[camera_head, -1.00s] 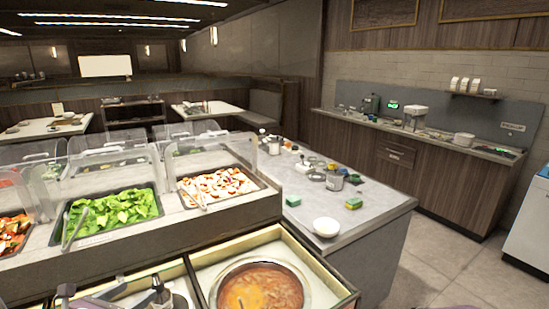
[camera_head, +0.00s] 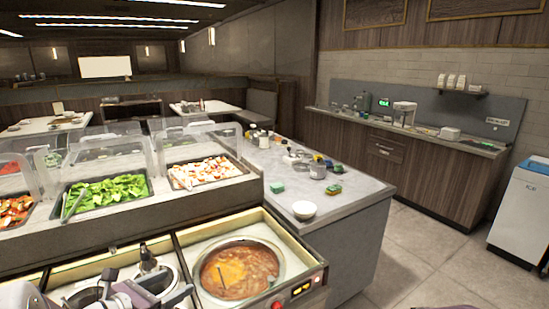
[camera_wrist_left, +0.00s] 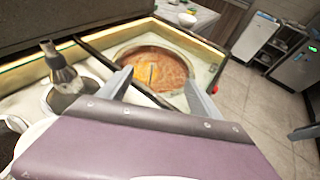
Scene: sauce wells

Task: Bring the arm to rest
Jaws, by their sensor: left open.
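My left gripper (camera_head: 150,292) is low at the left of the head view, over the front of the counter. In the left wrist view its two fingers (camera_wrist_left: 158,80) stand apart with nothing between them. The round pot of red-orange soup (camera_head: 240,272) sits in the counter well to the right of the gripper. The pot also shows beyond the fingertips in the left wrist view (camera_wrist_left: 160,66).
A metal container with a dark-topped utensil (camera_wrist_left: 62,78) stands left of the gripper. Covered food trays, with green leaves (camera_head: 104,196) in one, lie behind. A side counter holds a white bowl (camera_head: 304,210), green sponges and jars. Open floor (camera_head: 420,260) lies at right.

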